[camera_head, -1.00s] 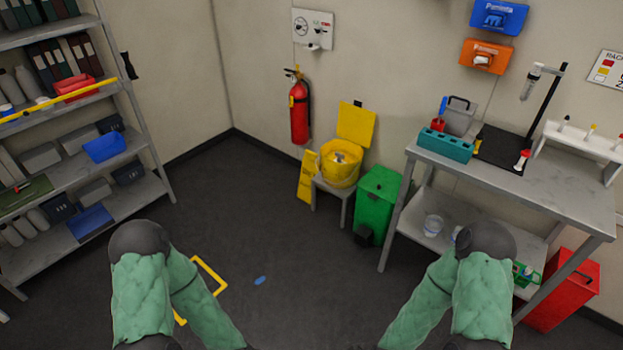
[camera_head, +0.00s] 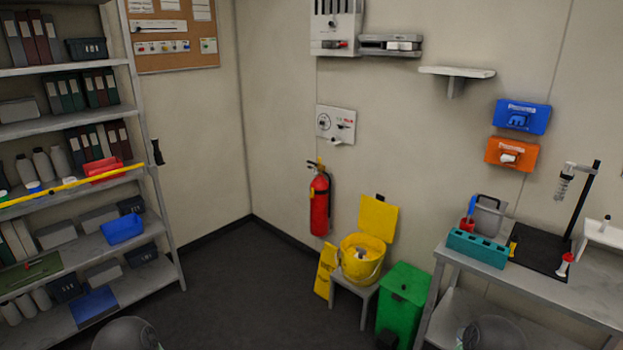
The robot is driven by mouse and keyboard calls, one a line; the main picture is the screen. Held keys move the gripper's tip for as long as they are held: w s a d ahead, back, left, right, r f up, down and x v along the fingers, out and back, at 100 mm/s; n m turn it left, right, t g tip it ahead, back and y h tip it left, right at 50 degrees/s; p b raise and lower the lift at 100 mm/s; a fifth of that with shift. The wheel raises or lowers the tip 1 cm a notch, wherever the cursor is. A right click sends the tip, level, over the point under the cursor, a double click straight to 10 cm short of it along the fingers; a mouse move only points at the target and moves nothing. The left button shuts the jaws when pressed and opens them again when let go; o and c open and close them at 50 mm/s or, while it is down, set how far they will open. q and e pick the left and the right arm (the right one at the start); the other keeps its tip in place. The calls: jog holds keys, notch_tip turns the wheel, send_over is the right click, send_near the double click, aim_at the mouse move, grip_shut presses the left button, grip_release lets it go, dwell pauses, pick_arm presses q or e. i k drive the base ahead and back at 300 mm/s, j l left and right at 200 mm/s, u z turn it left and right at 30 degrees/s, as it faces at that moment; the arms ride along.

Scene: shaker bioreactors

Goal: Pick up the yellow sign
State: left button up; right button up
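The yellow sign (camera_head: 325,270) leans near the wall, low on the floor, just left of a small grey stool (camera_head: 352,293). Its right side is partly hidden by the stool and the yellow bucket (camera_head: 361,265) on it. Neither gripper is in the picture. Only the rounded dark tops of my arms show at the bottom edge, left and right, well in front of the sign.
A green bin (camera_head: 403,300) stands right of the stool, beside a grey workbench (camera_head: 545,290). A red fire extinguisher (camera_head: 319,203) hangs above the sign. A loaded shelf (camera_head: 165,235) stands at the left. The dark floor (camera_head: 235,290) between shelf and stool looks clear.

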aim_at(328, 263)
jog(key=i+j+u, duration=0.1)
jog(key=i+u, duration=0.4)
jog(key=i, duration=1.65)
jog(key=i+j+z, duration=0.1)
jog(key=i+z, duration=0.3)
jog(key=i, duration=0.2)
jog(key=i+j+z, duration=0.3)
jog(key=i+z, duration=0.15)
jog(key=i+j+z, duration=0.4)
jog(key=i+j, duration=0.15)
jog(key=i+j+z, duration=0.4)
jog(key=j, duration=0.25)
jog(key=i+j+z, duration=0.45)
jog(key=j, duration=0.35)
